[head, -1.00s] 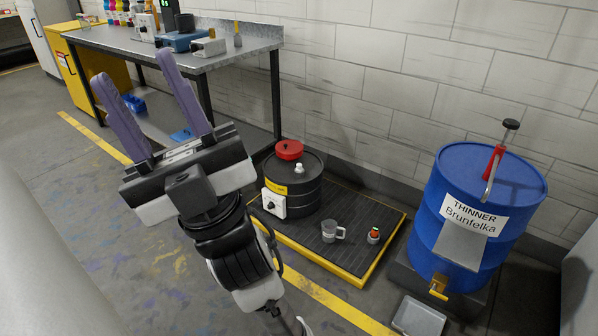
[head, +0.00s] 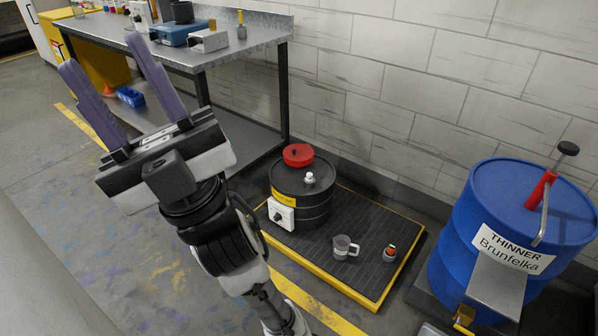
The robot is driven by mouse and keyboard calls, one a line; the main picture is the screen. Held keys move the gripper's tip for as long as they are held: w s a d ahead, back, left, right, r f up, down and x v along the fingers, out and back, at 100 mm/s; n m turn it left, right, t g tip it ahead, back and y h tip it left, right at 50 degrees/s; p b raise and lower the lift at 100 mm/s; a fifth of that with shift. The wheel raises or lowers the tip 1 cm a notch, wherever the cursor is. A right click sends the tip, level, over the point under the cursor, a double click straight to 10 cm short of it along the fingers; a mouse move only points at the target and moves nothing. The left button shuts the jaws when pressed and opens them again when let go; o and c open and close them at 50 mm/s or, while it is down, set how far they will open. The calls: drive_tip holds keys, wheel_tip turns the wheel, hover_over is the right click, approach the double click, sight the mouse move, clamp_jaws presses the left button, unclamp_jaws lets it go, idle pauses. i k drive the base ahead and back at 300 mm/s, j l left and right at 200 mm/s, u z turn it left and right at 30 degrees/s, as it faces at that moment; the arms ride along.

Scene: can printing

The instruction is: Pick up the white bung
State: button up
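The white bung (head: 310,178) is a small white cap on top of the black drum (head: 303,196), in front of a red lid (head: 298,155). The drum stands on a low black platform with a yellow edge (head: 350,302). My gripper (head: 102,62) is raised at the left of the head view, its two purple fingers wide apart and nothing between them. It is well to the left of the bung and apart from it.
A clear jug (head: 344,246) and a small object with a red and green top (head: 390,253) stand on the platform. A blue thinner drum (head: 480,215) with a red-handled pump is at the right. A metal workbench (head: 225,50) stands behind my gripper, along the brick wall.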

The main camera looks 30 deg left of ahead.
sight(309, 178)
drive_tip(key=i+j+u, duration=0.1)
drive_tip(key=i+j, duration=0.25)
drive_tip(key=i+j+u, duration=0.15)
drive_tip(key=i+j, duration=0.2)
drive_tip(key=i+j+u, duration=0.1)
drive_tip(key=i+j, duration=0.2)
drive_tip(key=i, duration=0.25)
drive_tip(key=i+j+u, duration=0.15)
drive_tip(key=i, duration=0.25)
drive_tip(key=i+j+u, duration=0.1)
drive_tip(key=i+j, duration=0.2)
drive_tip(key=i, duration=0.15)
